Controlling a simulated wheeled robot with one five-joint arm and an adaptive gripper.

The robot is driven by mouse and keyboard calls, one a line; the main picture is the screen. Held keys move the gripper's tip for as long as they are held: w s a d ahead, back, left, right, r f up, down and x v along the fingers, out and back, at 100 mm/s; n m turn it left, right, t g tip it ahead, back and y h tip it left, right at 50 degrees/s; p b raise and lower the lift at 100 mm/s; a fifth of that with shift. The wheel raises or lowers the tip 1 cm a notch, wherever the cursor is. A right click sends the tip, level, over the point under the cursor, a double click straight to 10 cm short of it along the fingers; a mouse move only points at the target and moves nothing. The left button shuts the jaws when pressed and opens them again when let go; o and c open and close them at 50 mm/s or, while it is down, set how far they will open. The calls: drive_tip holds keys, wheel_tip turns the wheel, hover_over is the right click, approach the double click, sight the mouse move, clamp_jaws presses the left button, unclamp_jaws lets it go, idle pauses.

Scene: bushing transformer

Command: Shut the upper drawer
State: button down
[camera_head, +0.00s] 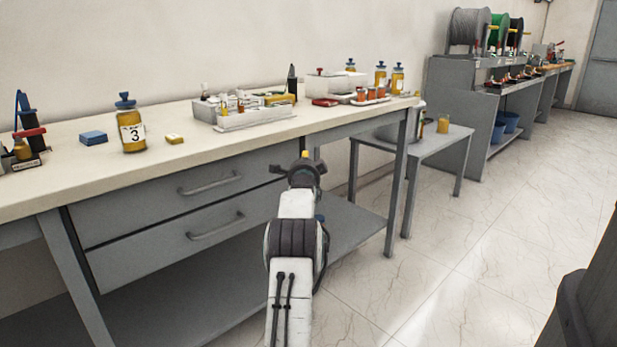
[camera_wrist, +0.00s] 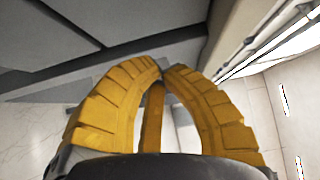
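The upper drawer (camera_head: 150,197) is a grey front with a bar handle (camera_head: 211,185), under the workbench top. I cannot tell clearly how far it stands out. The lower drawer (camera_head: 180,240) lies below it, with its own handle (camera_head: 217,227). My gripper (camera_head: 305,155) is to the right of the drawers, near the bench's front edge, apart from the upper handle. In the wrist view, the yellow fingers of my gripper (camera_wrist: 165,67) curve together with tips nearly meeting and nothing seen between them. Grey panels with dark seams (camera_wrist: 85,35) show beyond; no handle is visible there.
The bench top (camera_head: 210,150) holds a yellow bottle (camera_head: 132,128), a blue block (camera_head: 93,138) and a white tray (camera_head: 255,118). A bench leg (camera_head: 396,185) and a low side table (camera_head: 440,140) stand to the right. The tiled floor (camera_head: 450,265) at the right is mostly clear.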

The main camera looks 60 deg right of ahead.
drive_tip(key=v, duration=0.9)
idle(0.3)
drive_tip(key=shift+s+a, duration=0.1)
drive_tip(key=shift+a, duration=0.05)
